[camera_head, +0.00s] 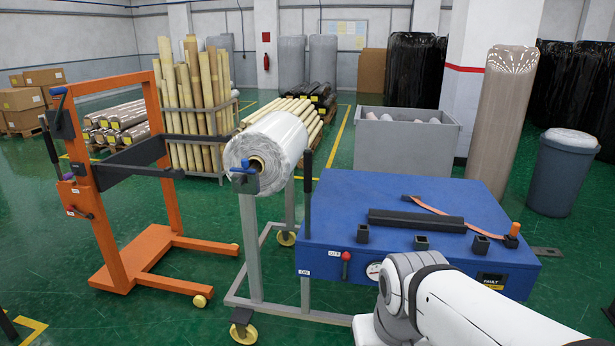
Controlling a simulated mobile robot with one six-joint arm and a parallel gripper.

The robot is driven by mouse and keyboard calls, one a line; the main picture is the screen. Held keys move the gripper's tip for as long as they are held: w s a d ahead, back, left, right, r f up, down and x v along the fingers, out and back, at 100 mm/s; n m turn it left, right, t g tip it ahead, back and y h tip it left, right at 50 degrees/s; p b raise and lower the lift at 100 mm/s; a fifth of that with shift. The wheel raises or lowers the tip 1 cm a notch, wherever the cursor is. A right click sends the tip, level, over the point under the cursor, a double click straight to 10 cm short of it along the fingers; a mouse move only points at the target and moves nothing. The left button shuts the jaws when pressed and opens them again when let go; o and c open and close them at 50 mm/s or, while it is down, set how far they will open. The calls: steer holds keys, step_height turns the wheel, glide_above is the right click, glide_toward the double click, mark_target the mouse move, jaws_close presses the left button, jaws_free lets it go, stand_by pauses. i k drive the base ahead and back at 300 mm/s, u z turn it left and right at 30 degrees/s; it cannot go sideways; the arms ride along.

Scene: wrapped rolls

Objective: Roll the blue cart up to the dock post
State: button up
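A large blue box-shaped unit (350,200) stands at the right of centre; it is the only blue body here that could be the blue cart, and I see no wheels under it. Its front has a red-knobbed OFF/ON lever (346,262), a gauge partly hidden by my arm, and a FAULT label (491,280). A black upright bar (307,190) rises at its left front corner. I cannot pick out a dock post for certain; a short orange-topped peg (513,233) stands at the unit's right corner. My white arm link crosses the lower right; my gripper is out of view.
A grey wheeled stand (255,255) bears a white wrapped roll (275,145) close left of the blue unit. An orange lifting frame (125,255) stands further left. A grey bin (400,143) and a wrapped brown roll (500,130) are behind.

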mark_target(381, 226)
steer(key=u, duration=0.15)
steer(key=i, duration=0.95)
steer(key=z, duration=0.05)
